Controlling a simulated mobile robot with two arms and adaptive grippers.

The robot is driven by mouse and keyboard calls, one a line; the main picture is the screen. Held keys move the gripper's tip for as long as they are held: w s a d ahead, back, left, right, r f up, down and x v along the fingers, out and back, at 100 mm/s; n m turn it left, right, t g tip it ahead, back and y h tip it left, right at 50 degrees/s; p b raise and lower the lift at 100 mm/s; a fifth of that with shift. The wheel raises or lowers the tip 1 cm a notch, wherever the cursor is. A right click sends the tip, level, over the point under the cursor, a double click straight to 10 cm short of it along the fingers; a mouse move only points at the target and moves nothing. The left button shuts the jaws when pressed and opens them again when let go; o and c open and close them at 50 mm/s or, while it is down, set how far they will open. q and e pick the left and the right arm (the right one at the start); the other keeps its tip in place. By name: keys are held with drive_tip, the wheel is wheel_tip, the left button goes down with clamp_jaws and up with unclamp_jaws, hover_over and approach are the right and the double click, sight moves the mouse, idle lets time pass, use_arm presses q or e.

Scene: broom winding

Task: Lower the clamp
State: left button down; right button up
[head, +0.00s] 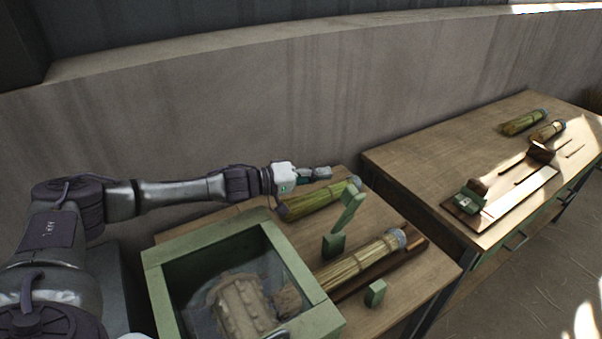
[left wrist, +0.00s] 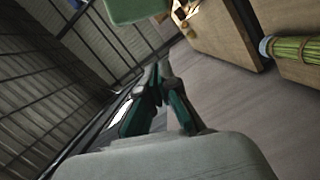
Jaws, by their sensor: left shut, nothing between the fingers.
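The green clamp (head: 345,217) stands on the near table, with its arm raised and tilted up to the right. A straw broom bundle (head: 360,258) lies beside its base and runs out of the green-framed box. My left gripper (head: 322,173) is shut and empty, above the far side of the table, up and left of the clamp's tip. In the left wrist view the closed fingers (left wrist: 162,85) point away from the camera. A blurred green piece (left wrist: 138,8) at the top edge may be the clamp arm. My right gripper is not in view.
The green-framed box (head: 157,282) fills the near table's left end. Another straw bundle (head: 315,200) lies behind the clamp, below my left gripper. A small green block (head: 375,292) sits at the front. A second table (head: 430,160) with tools stands to the right; a concrete wall (head: 250,120) rises behind.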

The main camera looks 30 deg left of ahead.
use_arm(q)
drive_tip(key=d, duration=0.1)
drive_tip(key=d+f, duration=0.1)
drive_tip(key=s+d+p, duration=0.1)
drive_tip(key=d, duration=0.1)
drive_tip(key=shift+f, duration=0.3)
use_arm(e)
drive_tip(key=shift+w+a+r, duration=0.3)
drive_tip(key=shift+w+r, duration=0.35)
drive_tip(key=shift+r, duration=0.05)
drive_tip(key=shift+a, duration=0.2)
